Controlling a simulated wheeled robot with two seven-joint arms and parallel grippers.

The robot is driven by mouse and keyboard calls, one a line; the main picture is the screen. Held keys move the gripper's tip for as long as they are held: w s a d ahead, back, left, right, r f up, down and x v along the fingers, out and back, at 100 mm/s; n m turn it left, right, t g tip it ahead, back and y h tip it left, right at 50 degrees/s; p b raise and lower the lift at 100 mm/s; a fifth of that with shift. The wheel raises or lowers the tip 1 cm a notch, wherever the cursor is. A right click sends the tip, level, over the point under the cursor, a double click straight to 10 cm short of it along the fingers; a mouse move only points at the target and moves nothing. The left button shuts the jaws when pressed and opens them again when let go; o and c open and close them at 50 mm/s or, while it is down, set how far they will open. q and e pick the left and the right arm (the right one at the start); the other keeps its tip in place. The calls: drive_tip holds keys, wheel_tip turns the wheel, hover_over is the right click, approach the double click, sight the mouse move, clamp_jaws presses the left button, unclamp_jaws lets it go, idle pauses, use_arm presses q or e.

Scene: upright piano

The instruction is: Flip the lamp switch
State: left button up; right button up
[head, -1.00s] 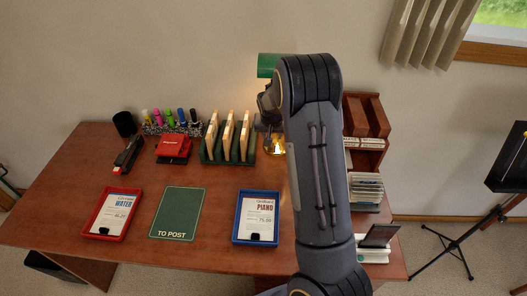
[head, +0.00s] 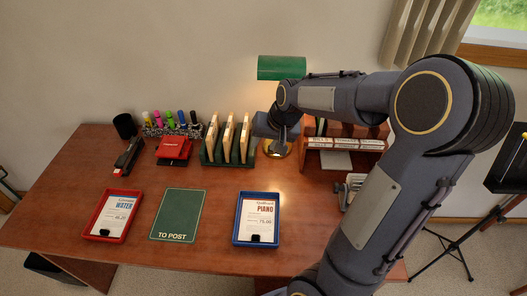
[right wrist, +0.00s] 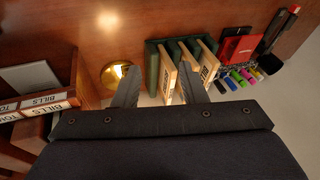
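The desk lamp has a green shade (head: 281,67) at the back of the desk, and its round brass base (head: 270,151) is partly hidden behind my right gripper. In the right wrist view the brass base (right wrist: 117,73) lies beside the left finger. My right gripper (head: 281,143) is over the lamp base, below the shade. In the right wrist view its two fingers (right wrist: 159,82) stand apart with nothing held between them. I cannot make out the lamp switch. My left gripper is not in view.
A green rack (head: 211,157) with wooden-coloured folders stands just left of the lamp. A wooden organizer (head: 345,160) with labelled slots is at right. Red tray (head: 97,233), green mat (head: 160,235) and blue tray (head: 239,239) lie in front. Bare desk (head: 222,180) lies between.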

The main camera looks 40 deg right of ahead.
drive_tip(key=s+a+r+n+y, duration=0.1)
drive_tip(key=s+a+r, duration=0.2)
drive_tip(key=s+a, duration=0.1)
drive_tip(key=shift+s+a+t, duration=0.25)
drive_tip(key=shift+s+t, duration=0.05)
drive_tip(key=shift+s, duration=0.3)
drive_tip(key=s+a+n+y, duration=0.1)
drive_tip(key=s+a+n, duration=0.1)
drive_tip(key=s+a, duration=0.3)
drive_tip(key=s+a+n, duration=0.2)
drive_tip(key=s+a, duration=0.3)
drive_tip(key=s, duration=0.5)
drive_tip(key=shift+r+y, duration=0.3)
drive_tip(key=shift+y, duration=0.1)
